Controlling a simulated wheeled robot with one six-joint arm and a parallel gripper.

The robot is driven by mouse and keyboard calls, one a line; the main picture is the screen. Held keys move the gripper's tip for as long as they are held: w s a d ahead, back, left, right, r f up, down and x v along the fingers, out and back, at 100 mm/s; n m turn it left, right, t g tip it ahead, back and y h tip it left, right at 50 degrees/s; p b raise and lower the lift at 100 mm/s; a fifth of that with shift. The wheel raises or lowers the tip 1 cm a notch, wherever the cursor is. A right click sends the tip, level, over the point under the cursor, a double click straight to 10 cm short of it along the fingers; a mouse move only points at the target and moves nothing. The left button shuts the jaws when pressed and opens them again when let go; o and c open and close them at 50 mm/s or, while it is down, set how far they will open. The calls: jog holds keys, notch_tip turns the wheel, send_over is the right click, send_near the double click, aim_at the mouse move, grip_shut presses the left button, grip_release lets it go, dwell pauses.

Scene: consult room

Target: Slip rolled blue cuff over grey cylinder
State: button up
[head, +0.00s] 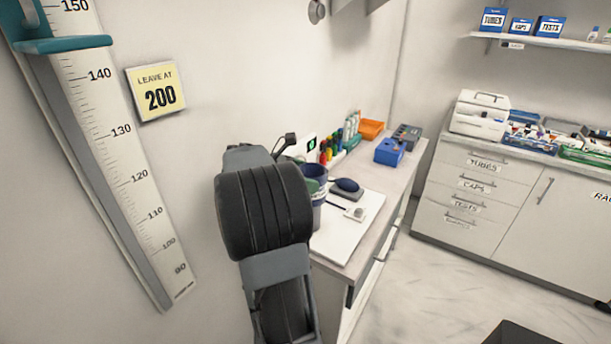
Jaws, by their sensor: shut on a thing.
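A dark blue ring, which looks like the rolled blue cuff (316,172), shows just right of my arm in the head view. It is at the top of an upright grey cylinder (318,212) on the counter. I cannot tell how far the cuff sits around the cylinder. My gripper (309,185) is mostly hidden behind my own dark wrist; a small greenish part shows at the cuff's near side. The gripper is shut on the cuff, though the contact itself is largely hidden. My arm also covers the left side of the cylinder.
Colourful bottles (330,150), a blue box (389,152) and an orange tray (371,129) stand farther back. A wall with a height scale (120,150) is on the left.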

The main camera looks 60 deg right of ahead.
jog(key=shift+f+b, duration=2.3)
jog(key=shift+f, duration=3)
jog(key=o, duration=0.7)
jog(key=v, duration=0.7)
jog(key=shift+w+a, duration=0.15)
jog(key=shift+w, duration=0.05)
jog(key=shift+r, duration=0.15)
